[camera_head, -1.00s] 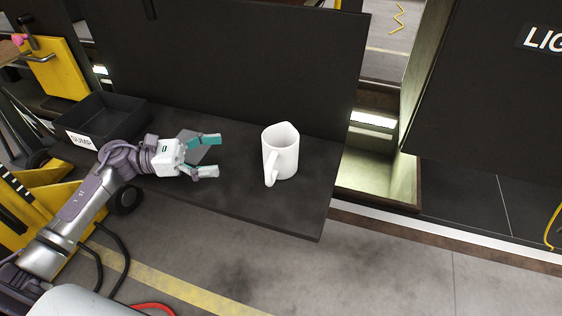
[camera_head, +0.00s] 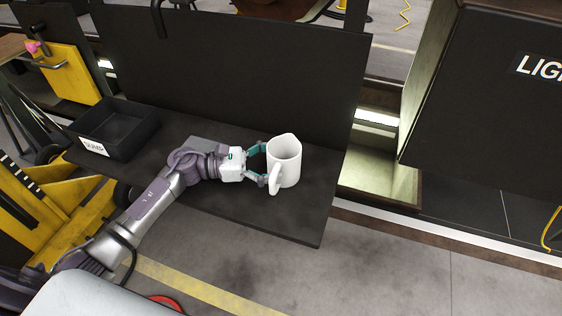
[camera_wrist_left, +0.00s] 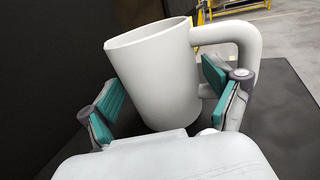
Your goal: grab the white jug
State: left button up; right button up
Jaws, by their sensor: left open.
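The white jug (camera_head: 287,160) stands upright on the dark shelf (camera_head: 297,223), near its right end. Its handle faces the front left in the head view. My left gripper (camera_head: 260,165) is at the jug's left side, with its fingers open and pointing at it. In the left wrist view the jug (camera_wrist_left: 158,72) fills the middle, between the two teal finger pads (camera_wrist_left: 165,98). The handle is on the right there, close to the right finger. I cannot tell whether either pad touches the jug. My right gripper is not in view.
A black open bin (camera_head: 118,127) with a label stands at the shelf's left end. A tall dark panel (camera_head: 235,80) rises behind the shelf. The shelf's front and right edges are near the jug. Bare shelf lies in front of it.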

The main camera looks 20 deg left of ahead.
pick_arm(q)
jog(key=shift+x, duration=0.9)
jog(key=shift+a, duration=0.1)
jog(key=c, duration=0.9)
jog(key=shift+c, duration=0.3)
jog(key=shift+r, duration=0.1)
